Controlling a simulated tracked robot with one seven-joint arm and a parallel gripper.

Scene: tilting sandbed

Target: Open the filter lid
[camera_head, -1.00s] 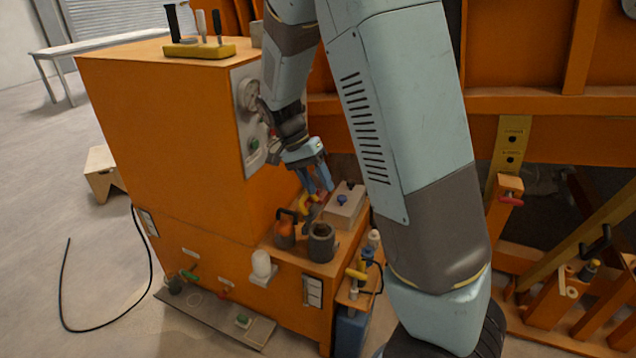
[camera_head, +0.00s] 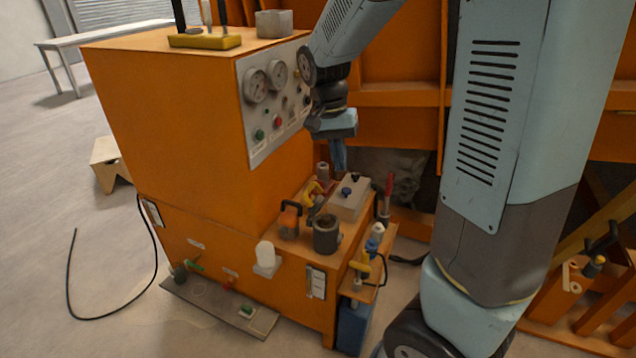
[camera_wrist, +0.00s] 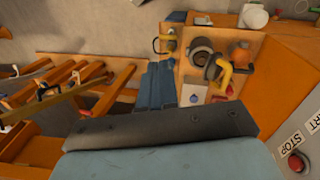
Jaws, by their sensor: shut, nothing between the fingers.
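In the wrist view my gripper's blue fingers (camera_wrist: 158,72) are together, left of the cover. A yellow curved handle (camera_head: 314,190) stands left of the cover.
A dark open cup (camera_head: 326,234) and an orange canister with a black handle (camera_head: 289,221) stand in front of the cover. A red-handled tool (camera_head: 388,190) stands to its right. The control panel (camera_head: 270,95) rises behind the ledge on the left.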

